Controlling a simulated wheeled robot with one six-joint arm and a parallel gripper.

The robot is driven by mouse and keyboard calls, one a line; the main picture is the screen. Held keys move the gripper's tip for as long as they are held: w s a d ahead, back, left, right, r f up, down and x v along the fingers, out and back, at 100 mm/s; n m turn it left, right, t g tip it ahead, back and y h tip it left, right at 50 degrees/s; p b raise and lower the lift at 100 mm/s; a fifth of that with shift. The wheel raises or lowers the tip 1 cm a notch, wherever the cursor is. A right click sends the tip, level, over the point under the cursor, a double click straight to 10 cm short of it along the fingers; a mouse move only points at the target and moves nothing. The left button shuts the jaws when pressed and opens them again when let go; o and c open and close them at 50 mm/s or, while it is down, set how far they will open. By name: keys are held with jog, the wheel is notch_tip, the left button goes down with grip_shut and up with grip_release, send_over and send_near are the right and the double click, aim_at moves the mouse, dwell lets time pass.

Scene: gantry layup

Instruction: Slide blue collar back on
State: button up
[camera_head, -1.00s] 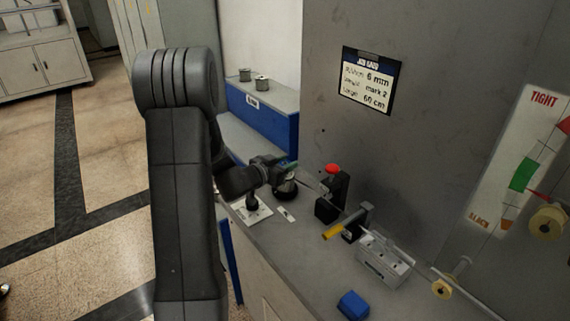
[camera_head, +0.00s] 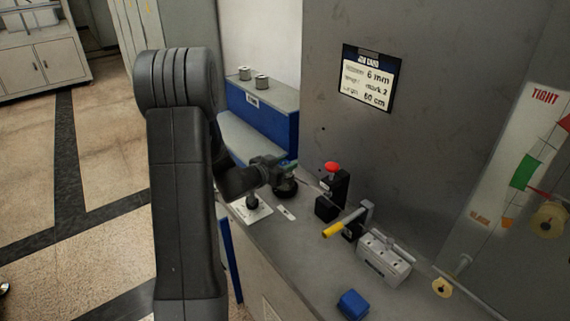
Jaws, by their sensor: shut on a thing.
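My gripper (camera_head: 286,167) is at the far left part of the bench, shut on a small blue-green thing (camera_head: 291,163). I cannot tell whether this thing is the blue collar, as it is small and partly hidden by the fingers. A dark round thing (camera_head: 285,189) is just below the gripper. A thin pale line runs from near the gripper toward the black block (camera_head: 327,208) with a red knob (camera_head: 332,166). A plain blue block (camera_head: 352,304) lies apart on the bench near the front.
A lever with a yellow grip (camera_head: 333,230) and a grey metal box (camera_head: 383,258) stand along the wall. A white plate (camera_head: 250,209) and a small pale tag (camera_head: 286,213) lie near the gripper. A job card (camera_head: 367,80) hangs above.

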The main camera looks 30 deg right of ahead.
jog(key=shift+f+b, duration=0.35)
jog(key=shift+f, duration=0.25)
jog(key=o, duration=1.1)
jog(key=b+v, duration=0.1)
jog(key=v, duration=1.2)
jog(key=shift+s+a+r, duration=0.15)
jog(key=shift+a+r, duration=0.1)
jog(key=shift+a, duration=0.1)
jog(key=shift+d, duration=0.1)
jog(key=p+x, duration=0.1)
jog(key=x, duration=1.2)
jog(key=shift+d+f, duration=0.15)
jog(key=shift+d, duration=0.05)
jog(key=shift+r, duration=0.25)
